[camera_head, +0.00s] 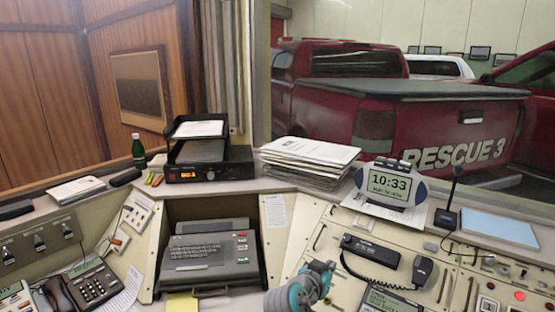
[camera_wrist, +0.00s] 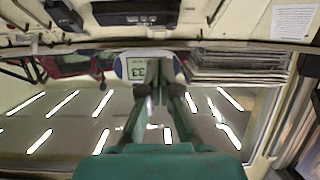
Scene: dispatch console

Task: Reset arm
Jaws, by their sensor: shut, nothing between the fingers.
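My gripper (camera_wrist: 159,92) shows in the middle of the wrist view, its two dark fingertips close together with nothing between them. Part of my teal and grey arm (camera_head: 303,289) shows at the bottom of the head view, above the console's front panels. The wrist view is upside down. The digital clock (camera_wrist: 138,68) shows there just past the fingertips, with no visible contact. In the head view the clock (camera_head: 390,185) stands upright on the ledge and reads 10:33.
A paper stack (camera_head: 308,159), a black radio unit (camera_head: 208,163) and a green bottle (camera_head: 138,152) stand on the ledge. A desk microphone (camera_head: 447,214) is at right. Below are a keyboard terminal (camera_head: 210,249), a handset (camera_head: 370,250) and a phone (camera_head: 92,284). A window faces red trucks.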

